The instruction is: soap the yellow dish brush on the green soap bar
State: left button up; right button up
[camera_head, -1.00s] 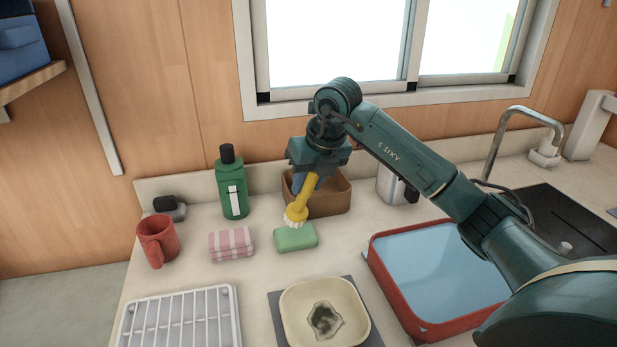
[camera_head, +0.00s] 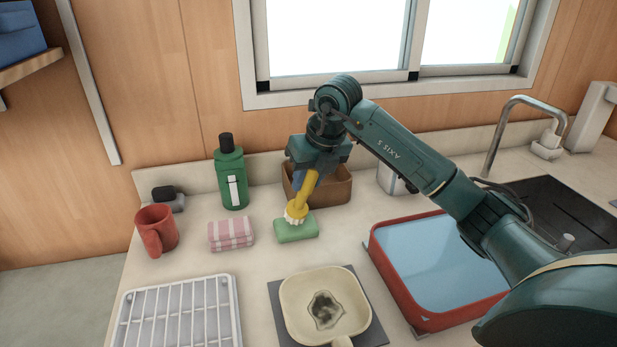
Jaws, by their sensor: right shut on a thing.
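The yellow dish brush (camera_head: 302,203) is held by its handle in my right gripper (camera_head: 310,174), which is shut on it. The brush tilts with its white bristles down, at the left half of the green soap bar (camera_head: 298,231). The bristles look to be at the soap's top surface, but I cannot tell for sure that they touch. The soap lies flat on the counter. My left gripper does not show.
A brown box (camera_head: 335,186) stands behind the brush. A pink striped cloth (camera_head: 230,234), a green bottle (camera_head: 231,180) and a red mug (camera_head: 155,231) are left. A stained pan (camera_head: 296,303) is in front. A red-rimmed basin (camera_head: 396,298) with water is right.

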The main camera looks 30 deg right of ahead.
jog(key=shift+f+b, duration=0.45)
jog(key=shift+f, duration=0.25)
dwell(1.3)
jog(key=shift+r, duration=0.1)
jog(key=shift+r+p, duration=2.7)
jog(key=shift+r, duration=0.8)
jog(key=shift+s+f, duration=0.1)
